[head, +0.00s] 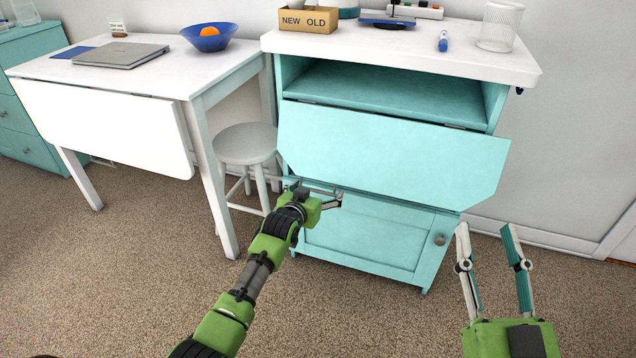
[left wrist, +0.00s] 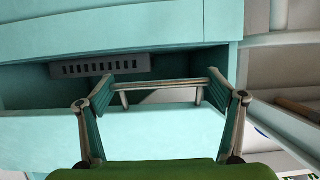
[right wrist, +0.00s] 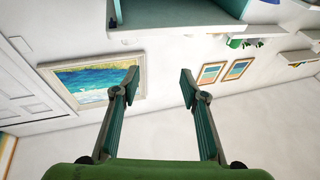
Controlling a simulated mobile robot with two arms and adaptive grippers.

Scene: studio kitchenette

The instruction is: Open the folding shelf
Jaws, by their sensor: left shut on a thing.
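The folding shelf is a teal panel (head: 390,150) with cut lower corners, hinged along its top below the open compartment of the teal cabinet. It hangs in front of the cabinet with its lower edge out from the front. My left gripper (head: 318,192) is at the panel's lower left edge. In the left wrist view its fingers are spread at the two ends of a metal bar handle (left wrist: 165,84); what the handle is fixed to is unclear. My right gripper (head: 487,230) is open and empty, to the right of the cabinet.
A grey stool (head: 247,145) stands close to the left, beside a white drop-leaf table (head: 165,82). A cabinet door (head: 370,240) is below the panel. Carpet in front is clear.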

